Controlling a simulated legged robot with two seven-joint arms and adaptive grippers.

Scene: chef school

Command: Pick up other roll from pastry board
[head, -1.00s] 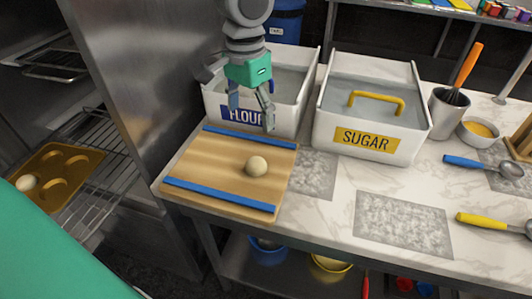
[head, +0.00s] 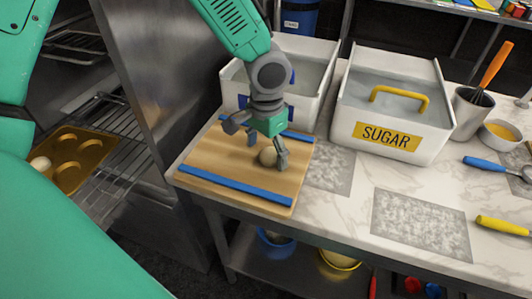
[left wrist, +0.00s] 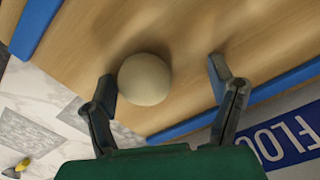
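A round pale dough roll (head: 267,157) sits on the wooden pastry board (head: 222,158), which has blue strips along two edges. My left gripper (head: 268,150) points down over the board, right at the roll. In the left wrist view the gripper (left wrist: 161,76) is open, and the roll (left wrist: 144,79) lies between its fingers, close to the left finger. I cannot tell whether that finger touches it. Another roll (head: 41,163) sits in one cup of the muffin tin (head: 92,146) at the left. My right gripper is not in view.
The white flour bin (head: 313,115) stands right behind the board. The sugar bin (head: 385,137) is to its right, with a whisk cup (head: 470,112) beyond. The metal fridge wall (head: 155,80) rises left of the board.

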